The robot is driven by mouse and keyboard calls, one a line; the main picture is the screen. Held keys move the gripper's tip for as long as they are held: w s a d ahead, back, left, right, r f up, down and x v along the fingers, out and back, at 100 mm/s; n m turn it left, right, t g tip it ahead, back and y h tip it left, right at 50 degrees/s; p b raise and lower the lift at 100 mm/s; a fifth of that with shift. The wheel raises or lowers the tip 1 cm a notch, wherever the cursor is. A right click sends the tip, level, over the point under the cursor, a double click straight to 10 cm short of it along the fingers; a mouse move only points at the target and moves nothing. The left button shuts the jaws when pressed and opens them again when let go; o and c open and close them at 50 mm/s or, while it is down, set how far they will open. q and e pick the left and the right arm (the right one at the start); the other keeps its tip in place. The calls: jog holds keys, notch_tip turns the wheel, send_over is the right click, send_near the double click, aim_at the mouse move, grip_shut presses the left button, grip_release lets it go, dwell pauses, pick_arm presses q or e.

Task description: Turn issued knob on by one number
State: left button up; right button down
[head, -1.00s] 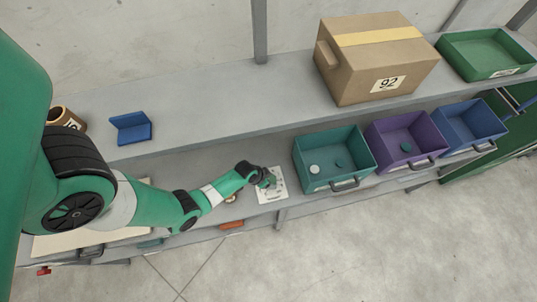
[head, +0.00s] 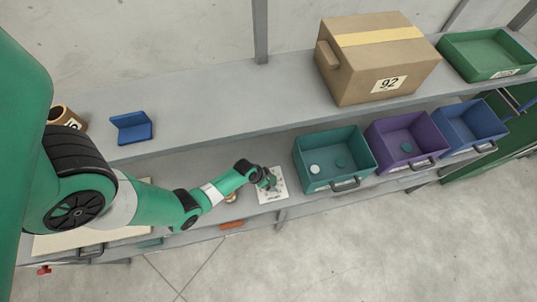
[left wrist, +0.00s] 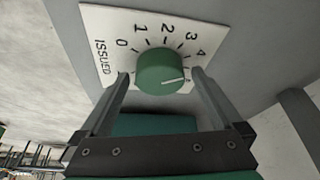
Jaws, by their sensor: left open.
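The issued knob (left wrist: 163,72) is a round green dial on a white plate (left wrist: 104,20) marked ISSUED. The digits 0 to 4 show around it; any further marks are hidden by my gripper. The knob's white pointer line points right and slightly down, just below the 4, toward one finger. My left gripper (left wrist: 160,78) is open, with one finger on each side of the knob; I cannot tell whether they touch it. In the head view my left gripper (head: 268,182) is over the plate (head: 272,197) on the lower shelf. My right gripper is out of view.
Teal (head: 308,191), purple (head: 383,165) and blue (head: 464,148) bins stand right of the plate. A cardboard box marked 92 (head: 358,83), a green tray (head: 474,76) and a blue holder (head: 132,138) sit on the upper shelf (head: 220,107), above the arm.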

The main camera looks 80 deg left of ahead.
pick_arm(q)
jog(key=p+v, duration=0.8)
jog(key=v, duration=0.3)
jog(key=shift+s+r+p, duration=0.25)
jog(key=shift+p, duration=0.05)
